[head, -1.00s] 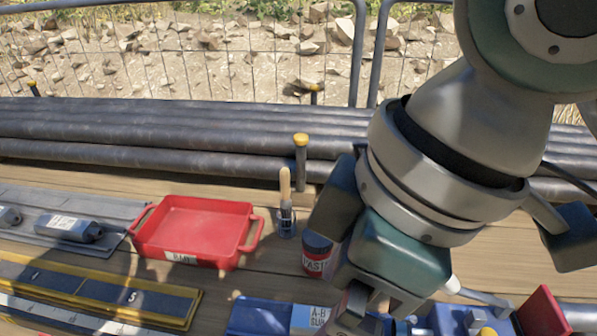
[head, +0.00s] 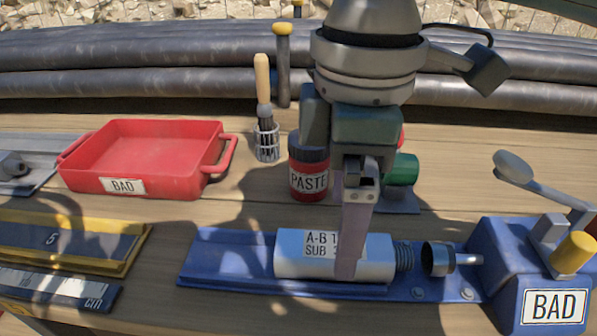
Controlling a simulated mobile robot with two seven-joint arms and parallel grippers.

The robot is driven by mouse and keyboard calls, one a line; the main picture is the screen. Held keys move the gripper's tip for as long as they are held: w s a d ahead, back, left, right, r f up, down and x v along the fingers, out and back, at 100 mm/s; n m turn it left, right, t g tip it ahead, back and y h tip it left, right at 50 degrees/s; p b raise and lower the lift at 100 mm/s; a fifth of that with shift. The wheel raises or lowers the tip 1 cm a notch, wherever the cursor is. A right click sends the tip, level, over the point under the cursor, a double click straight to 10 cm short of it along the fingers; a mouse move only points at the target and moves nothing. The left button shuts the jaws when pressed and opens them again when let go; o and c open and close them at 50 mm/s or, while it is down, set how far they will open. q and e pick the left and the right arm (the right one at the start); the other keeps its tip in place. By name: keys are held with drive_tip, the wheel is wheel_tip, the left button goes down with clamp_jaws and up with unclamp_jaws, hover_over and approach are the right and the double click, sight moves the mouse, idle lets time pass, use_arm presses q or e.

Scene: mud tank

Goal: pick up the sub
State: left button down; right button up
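The sub (head: 300,256) is a silver cylinder with a white label reading "A-B 1" and "SUB", partly covered. It lies on its side in a blue cradle (head: 215,262), its threaded end (head: 404,256) pointing right. My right gripper (head: 350,270) is over the sub from above. One finger runs down across the near side of the sub's body. The other finger is hidden behind, so I cannot tell whether the fingers press on the sub. My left gripper is out of view.
A dark metal cup (head: 438,259) faces the thread, with a small gap. A blue block labelled "BAD" (head: 553,306) with a yellow knob (head: 574,252) stands right. Behind are a paste jar (head: 309,178), brush (head: 264,90) and red "BAD" tray (head: 150,140). A yellow-edged case (head: 60,245) lies left.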

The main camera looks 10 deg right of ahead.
sight(305, 254)
drive_tip(key=f, duration=0.1)
drive_tip(key=f+b, duration=0.1)
drive_tip(key=f, duration=0.3)
drive_tip(key=shift+w+d, duration=0.15)
drive_tip(key=shift+w, duration=0.15)
clamp_jaws()
idle(0.5)
